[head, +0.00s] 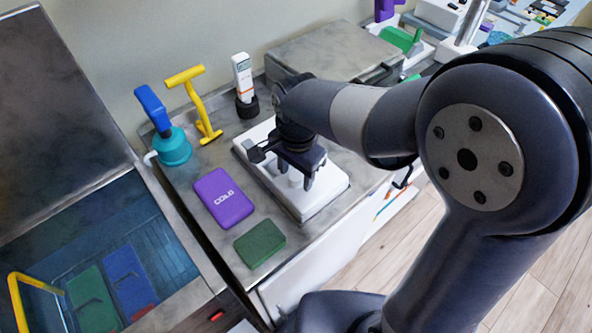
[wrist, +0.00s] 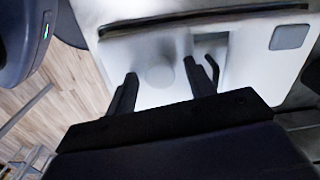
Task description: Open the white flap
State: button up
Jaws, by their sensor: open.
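A low white unit (head: 330,203) lies on the grey counter, and its pale top appears to be the white flap. My gripper (head: 297,179) points down over it with its fingers apart. In the wrist view, white surfaces (wrist: 250,70) fill the upper middle, with a pale round knob-like shape between the fingers of my gripper (wrist: 164,82). The gripper holds nothing that I can see. I cannot tell whether the fingers touch the white surface. My wrist and arm hide part of the unit, and the flap's hinge cannot be made out.
A purple box (head: 223,198) and a green block (head: 260,243) lie left of the unit. A grey metal case (head: 335,55) sits at the back. Floor (head: 400,235) is open at right.

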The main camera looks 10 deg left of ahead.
jog(key=shift+c, duration=0.4)
grip_shut()
